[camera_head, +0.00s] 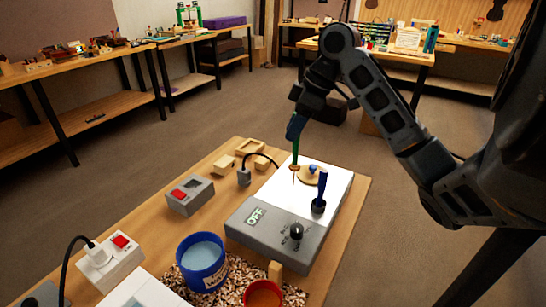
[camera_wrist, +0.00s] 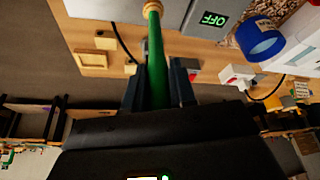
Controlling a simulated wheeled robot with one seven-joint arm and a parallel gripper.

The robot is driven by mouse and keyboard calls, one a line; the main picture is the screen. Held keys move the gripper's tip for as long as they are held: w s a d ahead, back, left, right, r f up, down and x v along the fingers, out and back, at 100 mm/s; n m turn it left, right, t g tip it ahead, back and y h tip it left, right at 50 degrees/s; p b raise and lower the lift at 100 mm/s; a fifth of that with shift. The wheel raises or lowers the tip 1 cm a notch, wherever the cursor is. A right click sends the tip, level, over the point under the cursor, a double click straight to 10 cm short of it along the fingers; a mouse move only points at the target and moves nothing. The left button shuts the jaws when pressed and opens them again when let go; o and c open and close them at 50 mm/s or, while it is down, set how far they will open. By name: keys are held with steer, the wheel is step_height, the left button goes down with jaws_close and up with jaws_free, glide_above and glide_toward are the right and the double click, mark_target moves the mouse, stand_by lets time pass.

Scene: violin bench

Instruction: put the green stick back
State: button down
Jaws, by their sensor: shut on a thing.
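My gripper (camera_head: 296,127) is shut on the green stick (camera_head: 295,149) above the far part of the grey and white device. In the wrist view the green stick (camera_wrist: 156,50) runs between my two dark fingers (camera_wrist: 156,75), with a tan collar (camera_wrist: 152,8) at its far end. The stick points down, nearly upright, and its lower end is close to the white top (camera_head: 286,196). I cannot tell whether it touches. A blue stick (camera_head: 320,186) stands in a dark holder (camera_head: 318,206) on the device. A tan disc with a blue knob (camera_head: 312,169) lies beside the green stick's lower end.
The device's display (camera_head: 255,216) reads OFF, near a black knob (camera_head: 296,231). A grey switch box (camera_head: 190,195), small wooden blocks (camera_head: 223,164), a blue pot (camera_head: 202,262) and a red cup (camera_head: 263,294) crowd the bench. Other benches line the room.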

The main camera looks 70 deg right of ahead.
steer(key=w+a+f, duration=0.2)
steer(key=w+f, duration=0.2)
steer(key=f, duration=0.3)
steer(key=shift+w+a+p, duration=0.2)
steer(key=shift+a+p, duration=0.05)
steer(key=shift+p, duration=0.15)
steer(key=shift+f, duration=0.15)
steer(key=c, duration=0.9)
jaws_free()
